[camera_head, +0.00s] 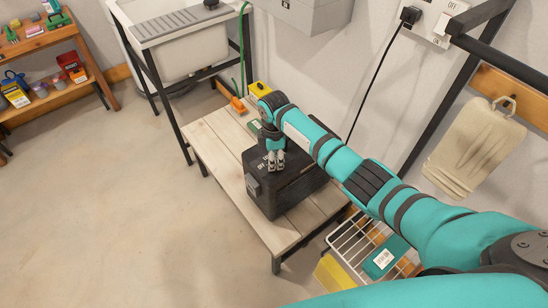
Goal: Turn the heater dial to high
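The heater (292,193) is a black box on a low wooden bench. Small white lettering, with "OFF" legible, shows on its top. My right gripper (275,166) points down at the heater's top, beside the lettering, with its fingertips at or just above the surface. The two fingertips look close together, but whether they hold anything cannot be told. The dial is not clearly visible; it may be hidden under the gripper. My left gripper is not in view.
The pale slatted bench (226,147) has bare boards left of the heater. A white wire basket (358,243) is at the lower right. A sink (180,35) stands behind, and open floor lies left.

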